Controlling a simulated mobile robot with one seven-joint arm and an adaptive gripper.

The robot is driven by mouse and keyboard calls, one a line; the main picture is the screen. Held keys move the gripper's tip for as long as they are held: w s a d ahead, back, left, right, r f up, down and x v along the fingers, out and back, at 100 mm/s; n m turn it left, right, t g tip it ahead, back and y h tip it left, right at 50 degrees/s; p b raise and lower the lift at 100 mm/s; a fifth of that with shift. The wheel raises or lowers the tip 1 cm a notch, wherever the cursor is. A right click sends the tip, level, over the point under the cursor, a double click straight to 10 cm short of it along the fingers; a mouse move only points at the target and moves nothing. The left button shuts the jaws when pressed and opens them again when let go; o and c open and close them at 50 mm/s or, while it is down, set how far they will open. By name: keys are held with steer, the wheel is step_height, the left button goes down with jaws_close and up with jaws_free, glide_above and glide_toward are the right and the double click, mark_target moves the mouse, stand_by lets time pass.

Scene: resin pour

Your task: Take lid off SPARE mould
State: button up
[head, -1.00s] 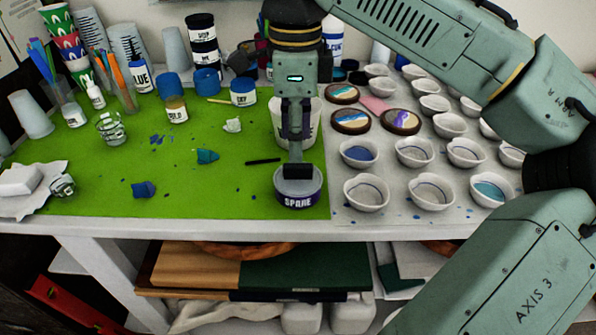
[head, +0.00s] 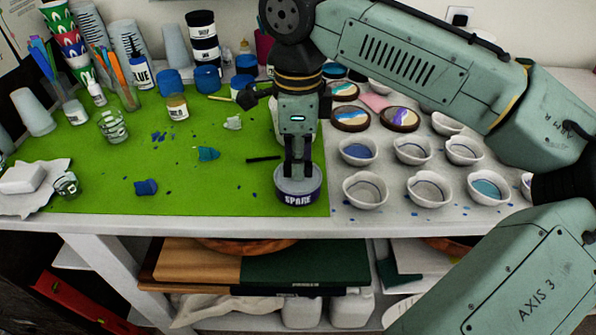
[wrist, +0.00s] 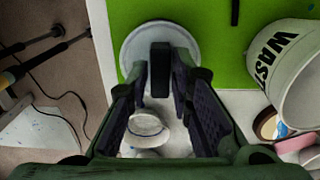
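The SPARE mould (head: 299,199) is a dark purple round tub with a white label, near the front edge of the green mat. Its pale grey lid (head: 283,185) sits on top of it, and the lid also shows in the wrist view as a pale disc (wrist: 134,52). A black upright handle (wrist: 160,72) stands on the lid. My gripper (head: 298,173) points down over the lid with its fingers apart, one on each side of the handle. In the wrist view, gaps seem to show between the handle and the fingers. The handle is mostly hidden in the head view.
A white WASTE tub (wrist: 298,75) stands close behind my gripper. Several white cups, such as one (head: 365,188), fill the grey sheet to the right. A black stick (head: 263,159) lies to the left.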

jaws_close()
